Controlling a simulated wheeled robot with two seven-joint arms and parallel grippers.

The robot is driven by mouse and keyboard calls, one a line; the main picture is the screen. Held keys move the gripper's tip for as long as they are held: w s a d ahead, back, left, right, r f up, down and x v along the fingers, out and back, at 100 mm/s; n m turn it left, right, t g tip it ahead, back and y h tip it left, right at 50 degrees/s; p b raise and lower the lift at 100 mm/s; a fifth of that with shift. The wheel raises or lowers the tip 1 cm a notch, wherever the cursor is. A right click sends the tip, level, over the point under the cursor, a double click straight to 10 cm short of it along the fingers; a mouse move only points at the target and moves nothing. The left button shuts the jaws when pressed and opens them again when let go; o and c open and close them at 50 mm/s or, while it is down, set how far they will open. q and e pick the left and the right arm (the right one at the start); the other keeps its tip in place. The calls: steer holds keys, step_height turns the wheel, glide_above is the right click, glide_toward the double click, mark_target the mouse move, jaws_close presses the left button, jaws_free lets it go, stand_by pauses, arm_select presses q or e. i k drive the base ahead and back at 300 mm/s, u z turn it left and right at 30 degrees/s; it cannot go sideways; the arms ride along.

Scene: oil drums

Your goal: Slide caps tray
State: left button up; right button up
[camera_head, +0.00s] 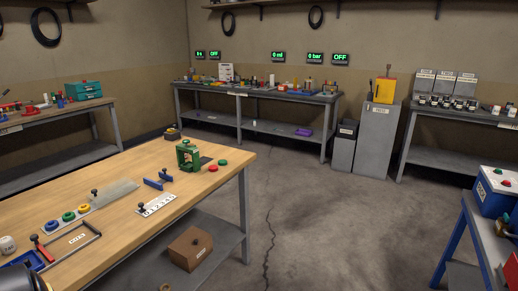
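A pale strip-like tray (57,227) lies on the wooden table at the left, with a blue, a yellow and a green round cap (84,209) in a row along it. A flat grey plate (118,193) with a black knob lies just beyond its right end. A blue open tray (24,262) stands near the lower left edge and is partly cut off. I see no gripper fingers. A dark rounded shape at the lower left corner and a dark shape at the lower right edge are too cut off to identify.
Open concrete floor (320,220) lies to the right.

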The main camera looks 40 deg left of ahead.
mark_target(188, 166)
steer(key=u, duration=0.4)
steer(key=i, duration=1.95)
steer(key=u, duration=1.95)
steer(key=i, duration=1.25)
steer(key=u, duration=0.9)
